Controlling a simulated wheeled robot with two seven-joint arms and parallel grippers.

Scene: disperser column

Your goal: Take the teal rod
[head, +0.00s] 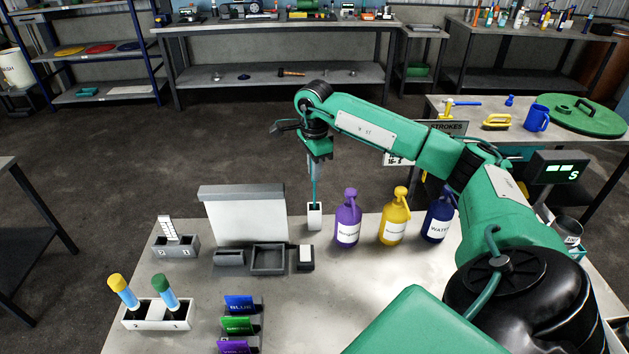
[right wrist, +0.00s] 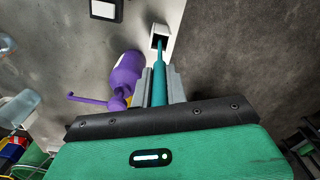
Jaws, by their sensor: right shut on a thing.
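The teal rod (head: 314,190) stands upright, its lower end in a small white holder (head: 314,217) at the far edge of the table. My right gripper (head: 316,160) is above the holder and is shut on the rod's upper part. In the right wrist view the rod (right wrist: 160,75) runs from between the two grey fingers (right wrist: 159,88) to the dark opening of the white holder (right wrist: 160,34). My left gripper is not in view.
A purple bottle (head: 347,222) stands just right of the holder, then a yellow bottle (head: 395,218) and a blue bottle (head: 438,216). A white panel (head: 246,220) stands to the left. Grey trays (head: 268,261) sit in front.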

